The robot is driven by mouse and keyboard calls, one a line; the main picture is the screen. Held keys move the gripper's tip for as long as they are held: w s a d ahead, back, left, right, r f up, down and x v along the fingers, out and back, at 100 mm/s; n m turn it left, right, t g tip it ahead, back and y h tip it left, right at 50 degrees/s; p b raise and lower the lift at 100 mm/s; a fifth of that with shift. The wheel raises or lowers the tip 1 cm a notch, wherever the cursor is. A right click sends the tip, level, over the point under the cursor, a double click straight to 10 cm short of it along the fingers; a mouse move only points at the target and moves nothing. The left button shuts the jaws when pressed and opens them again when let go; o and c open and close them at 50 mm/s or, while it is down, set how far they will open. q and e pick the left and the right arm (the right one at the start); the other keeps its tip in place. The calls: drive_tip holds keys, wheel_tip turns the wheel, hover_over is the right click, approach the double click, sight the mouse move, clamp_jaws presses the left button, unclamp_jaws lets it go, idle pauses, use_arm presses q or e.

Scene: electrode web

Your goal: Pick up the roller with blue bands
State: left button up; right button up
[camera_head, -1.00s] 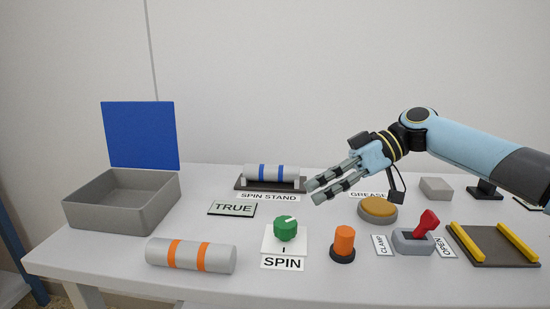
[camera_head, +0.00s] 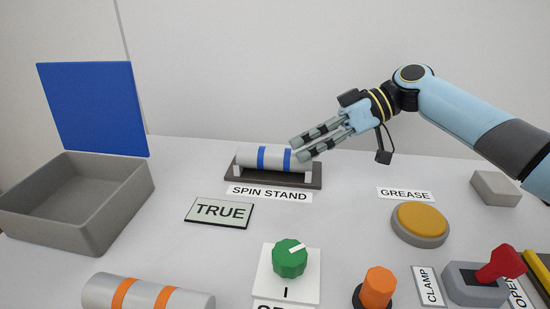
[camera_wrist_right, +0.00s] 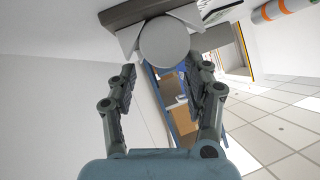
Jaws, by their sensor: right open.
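The roller with blue bands (camera_head: 262,157) is silver and lies on its side on the dark spin stand (camera_head: 314,178) near the back of the table. My right gripper (camera_head: 297,149) is open at the roller's right end in the head view. In the right wrist view the roller's round end face (camera_wrist_right: 164,43) shows ahead, between and just beyond the open fingers (camera_wrist_right: 160,78). I cannot tell whether a finger touches it. My left gripper is not in view.
A roller with orange bands (camera_head: 146,295) lies at the front left. A grey bin (camera_head: 122,208) stands at the left before a blue panel (camera_head: 93,108). A green knob (camera_head: 290,258), an orange knob (camera_head: 379,287), a yellow button (camera_head: 422,217) and a red lever (camera_head: 502,264) stand to the front and right.

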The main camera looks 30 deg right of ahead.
sight(280, 154)
drive_tip(key=x, duration=0.5)
drive_tip(key=shift+w+a, duration=0.1)
drive_tip(key=shift+a, duration=0.15)
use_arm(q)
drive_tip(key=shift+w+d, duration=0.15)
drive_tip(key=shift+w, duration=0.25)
use_arm(e)
clamp_jaws()
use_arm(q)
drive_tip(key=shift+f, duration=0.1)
use_arm(e)
drive_tip(key=shift+r, duration=0.15)
wheel_tip(280, 154, up, 4)
drive_tip(key=shift+d+r+p, duration=0.1)
drive_tip(key=shift+r+p, duration=0.05)
drive_tip(key=shift+p, duration=0.15)
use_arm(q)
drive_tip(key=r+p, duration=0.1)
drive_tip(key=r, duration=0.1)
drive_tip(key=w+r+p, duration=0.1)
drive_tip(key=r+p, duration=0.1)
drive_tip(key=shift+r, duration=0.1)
use_arm(e)
drive_tip(key=s+d+r, duration=0.2)
drive_tip(key=s+r, duration=0.4)
drive_tip(key=s, duration=0.5)
drive_tip(key=shift+s+r, duration=0.25)
